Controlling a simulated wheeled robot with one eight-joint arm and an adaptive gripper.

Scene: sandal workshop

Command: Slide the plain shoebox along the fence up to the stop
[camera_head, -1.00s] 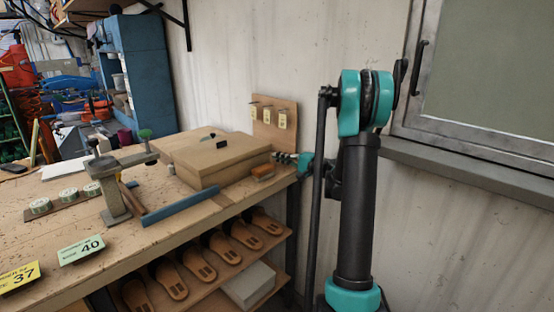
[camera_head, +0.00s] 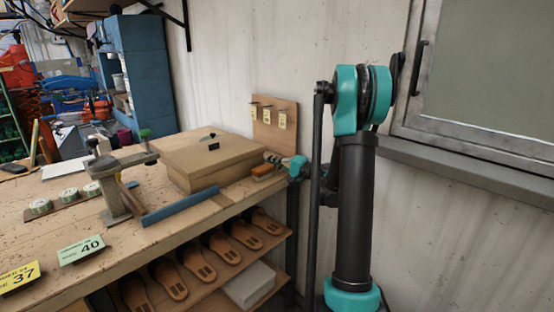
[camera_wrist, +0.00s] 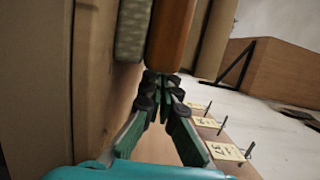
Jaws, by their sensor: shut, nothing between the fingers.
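The brown shoebox (camera_head: 225,166) lies on the workbench, with its front long side near the blue bar (camera_head: 182,205), which looks like the fence. A small black tag shows on its top. My gripper (camera_head: 268,158) is at the box's right end, low over the bench, shut and empty. In the wrist view my gripper's fingertips (camera_wrist: 161,92) are together, and a brown cardboard side (camera_wrist: 35,80) fills the left. I cannot tell whether the fingers touch the box. Which part is the stop is not clear; a metal stand (camera_head: 113,190) is beyond the blue bar's left end.
An orange-brown brush (camera_head: 262,170) lies by the box's right front corner; it also shows close ahead of my fingertips (camera_wrist: 172,35). A board with hooks and tags (camera_head: 275,122) stands behind. Sandals fill the shelf below.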

